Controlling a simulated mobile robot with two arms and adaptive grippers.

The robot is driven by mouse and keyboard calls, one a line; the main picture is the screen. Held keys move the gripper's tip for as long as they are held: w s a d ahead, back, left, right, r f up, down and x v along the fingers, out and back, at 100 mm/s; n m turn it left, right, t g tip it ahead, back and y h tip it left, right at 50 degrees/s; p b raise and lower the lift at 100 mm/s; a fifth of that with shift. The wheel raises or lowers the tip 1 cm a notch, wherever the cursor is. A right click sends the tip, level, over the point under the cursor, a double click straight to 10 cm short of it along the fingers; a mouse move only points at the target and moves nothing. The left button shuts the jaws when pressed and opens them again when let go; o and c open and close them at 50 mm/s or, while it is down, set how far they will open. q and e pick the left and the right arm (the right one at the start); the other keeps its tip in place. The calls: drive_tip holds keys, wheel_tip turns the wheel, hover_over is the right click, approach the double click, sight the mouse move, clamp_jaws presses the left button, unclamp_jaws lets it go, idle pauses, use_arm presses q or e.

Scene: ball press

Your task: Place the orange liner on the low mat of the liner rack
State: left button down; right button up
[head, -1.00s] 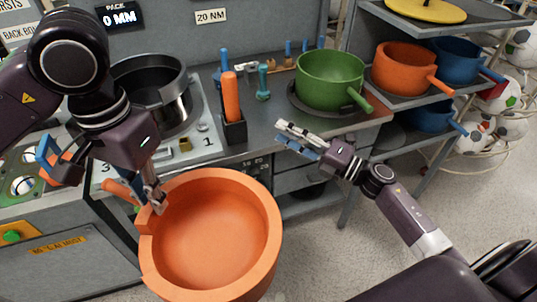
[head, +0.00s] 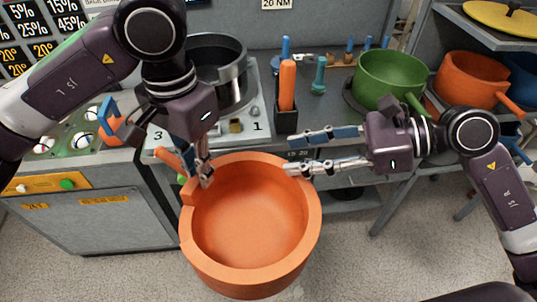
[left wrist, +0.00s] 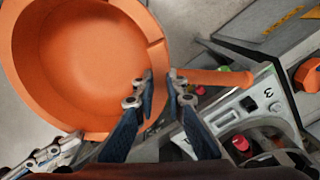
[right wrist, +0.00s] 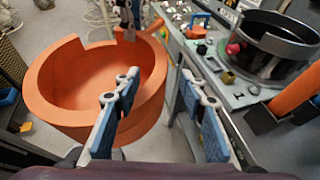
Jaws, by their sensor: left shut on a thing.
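The orange liner (head: 250,225), a deep round pan with a notched rim and a side handle, hangs in front of the bench, open side up. My left gripper (head: 205,178) is shut on its rim near the handle (left wrist: 215,77). My right gripper (head: 290,157) is open beside the liner's right rim, with one finger overlapping the rim in the head view. The right wrist view shows its fingers (right wrist: 160,85) apart and the liner (right wrist: 90,85) to the left; contact cannot be told. The liner rack (head: 450,20) is partly in view at right; its low mat is not clearly visible.
Another orange pan (head: 470,78) sits on the rack. A green pan (head: 388,78) sits on the bench. A black holder (head: 286,119) with an orange handle and a metal pot (head: 217,65) stand behind the liner. The floor below is open.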

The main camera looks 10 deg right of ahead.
sight(265, 158)
drive_tip(key=x, duration=0.9)
drive_tip(key=shift+a, duration=0.1)
drive_tip(key=shift+w, duration=0.1)
clamp_jaws()
use_arm(q)
drive_tip(key=c, duration=1.9)
unclamp_jaws()
use_arm(e)
drive_tip(key=shift+r, duration=0.15)
